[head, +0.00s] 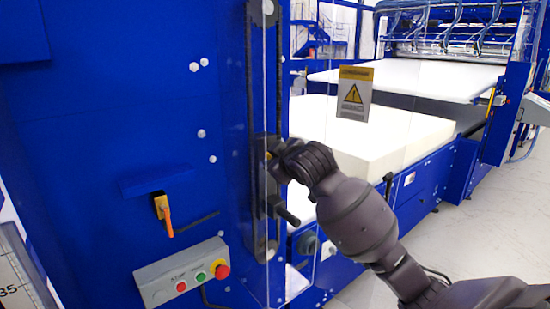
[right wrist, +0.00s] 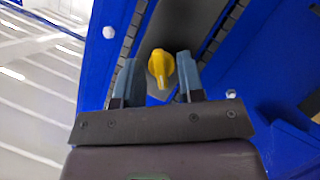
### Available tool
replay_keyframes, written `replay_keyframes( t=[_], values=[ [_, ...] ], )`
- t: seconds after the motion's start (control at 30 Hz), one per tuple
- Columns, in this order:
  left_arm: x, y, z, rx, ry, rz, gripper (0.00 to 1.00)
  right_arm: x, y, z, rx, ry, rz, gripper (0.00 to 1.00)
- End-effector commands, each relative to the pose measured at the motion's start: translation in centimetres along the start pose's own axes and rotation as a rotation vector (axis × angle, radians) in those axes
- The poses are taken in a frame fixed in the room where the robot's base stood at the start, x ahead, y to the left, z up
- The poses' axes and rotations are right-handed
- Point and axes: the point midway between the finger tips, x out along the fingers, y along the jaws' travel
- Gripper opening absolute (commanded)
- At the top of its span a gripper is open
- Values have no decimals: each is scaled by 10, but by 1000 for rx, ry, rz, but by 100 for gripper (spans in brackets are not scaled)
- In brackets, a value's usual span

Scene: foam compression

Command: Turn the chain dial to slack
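The yellow chain dial (right wrist: 161,66) shows in the right wrist view on a grey strip between two dark chain runs. Its narrow grip points down toward my gripper. My right gripper (right wrist: 160,79) has its two blue-grey fingers apart, one on each side of the dial, with a small gap showing on both sides. I cannot tell how deep the dial sits between them. In the head view my right gripper (head: 274,160) is at the chain strip on the blue machine, and hides most of the dial. My left gripper is not in view.
A clear guard panel with a yellow warning label (head: 354,93) stands beside the chain. An orange switch (head: 163,212) and a grey button box (head: 182,274) are on the blue panel at left. A white foam block (head: 390,135) lies behind my right arm.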

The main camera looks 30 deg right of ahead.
Motion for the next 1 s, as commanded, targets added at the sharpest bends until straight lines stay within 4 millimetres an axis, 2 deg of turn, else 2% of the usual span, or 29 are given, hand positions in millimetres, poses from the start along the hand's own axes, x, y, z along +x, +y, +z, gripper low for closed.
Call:
replay_keyframes(
  t=[0.13, 0.4, 0.47, 0.6, 0.77, 1.0],
  values=[
    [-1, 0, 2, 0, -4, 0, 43, 6, 0, 0, -1, -1, 0, 36],
    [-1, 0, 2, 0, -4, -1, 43, 7, 0, 0, -1, 0, -1, 36],
    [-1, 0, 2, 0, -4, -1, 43, 7, 0, 0, -1, 0, -1, 28],
    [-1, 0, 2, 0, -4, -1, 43, 7, 0, 0, 0, 0, -1, 7],
    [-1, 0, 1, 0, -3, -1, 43, 7, -1, 0, -40, 0, 14, 5],
    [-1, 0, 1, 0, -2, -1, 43, 7, -1, 0, -291, 2, 118, 5]
  ],
)
